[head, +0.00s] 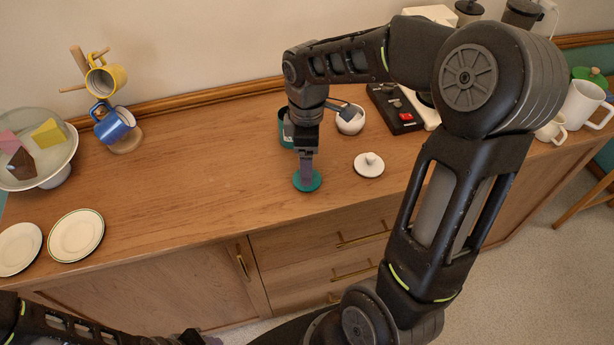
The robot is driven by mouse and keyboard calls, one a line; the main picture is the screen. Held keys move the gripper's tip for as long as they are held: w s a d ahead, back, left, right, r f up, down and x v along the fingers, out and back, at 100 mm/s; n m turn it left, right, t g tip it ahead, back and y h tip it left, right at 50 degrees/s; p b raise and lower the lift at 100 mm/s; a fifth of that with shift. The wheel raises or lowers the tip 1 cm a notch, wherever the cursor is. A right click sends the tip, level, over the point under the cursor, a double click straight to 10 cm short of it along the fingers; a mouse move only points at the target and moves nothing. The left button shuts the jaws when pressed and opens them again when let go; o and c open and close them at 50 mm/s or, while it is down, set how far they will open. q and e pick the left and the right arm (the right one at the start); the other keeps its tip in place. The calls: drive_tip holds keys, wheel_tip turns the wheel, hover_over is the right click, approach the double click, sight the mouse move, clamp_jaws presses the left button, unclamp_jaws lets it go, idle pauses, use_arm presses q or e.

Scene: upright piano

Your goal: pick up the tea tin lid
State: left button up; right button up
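The teal tea tin lid (307,181) is a round disc at the front of the wooden sideboard top. My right gripper (306,172) points down onto it, with its fingertips at the lid's middle. The fingers are seen edge-on and overlap, so I cannot tell whether they are closed on the lid. The lid looks level and on or very near the wood. The teal tin (284,128) stands just behind, partly hidden by my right wrist.
A white knobbed lid (369,165) lies to the right, with a small white bowl (350,121) behind it. A black device with a red part (400,112) is farther right. Two plates (76,235), a cake stand (42,178) and a mug tree (126,142) stand left. Wood between is clear.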

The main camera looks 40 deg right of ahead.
drive_tip(key=shift+f, duration=0.45)
drive_tip(key=shift+f+p, duration=0.6)
drive_tip(key=shift+f, duration=1.4)
drive_tip(key=c, duration=1.4)
drive_tip(key=shift+c, duration=0.2)
drive_tip(key=shift+d+r, duration=0.1)
drive_tip(key=shift+r, duration=0.35)
clamp_jaws()
wheel_tip(320, 180, up, 9)
drive_tip(key=shift+b, duration=0.75)
drive_tip(key=shift+r, duration=0.1)
